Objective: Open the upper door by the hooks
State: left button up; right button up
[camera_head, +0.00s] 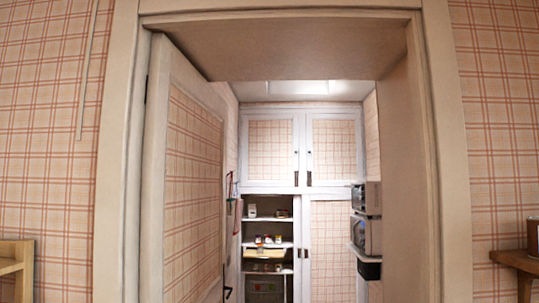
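Through a doorway, a white cupboard with plaid panels stands at the far wall. Its upper left door (271,150) and upper right door (333,150) look shut. Small dark handles, perhaps the hooks, sit near their meeting edges: a left handle (296,179) and a right handle (309,178). They are too small to make out in detail. Neither of my grippers is in view.
A plaid-panelled door (193,185) stands open inward at the left of the door frame (456,200). Below, shelves (268,219) hold small items beside a shut lower door (333,245). Appliances (367,237) jut out at right. A wooden shelf (515,261) is at the right edge.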

aim_at(271, 143)
jog(key=i+z, duration=0.15)
jog(key=i, duration=0.65)
jog(key=i+l, duration=0.1)
jog(key=i, duration=2.2)
jog(key=i+l, duration=0.1)
jog(key=i, duration=2.2)
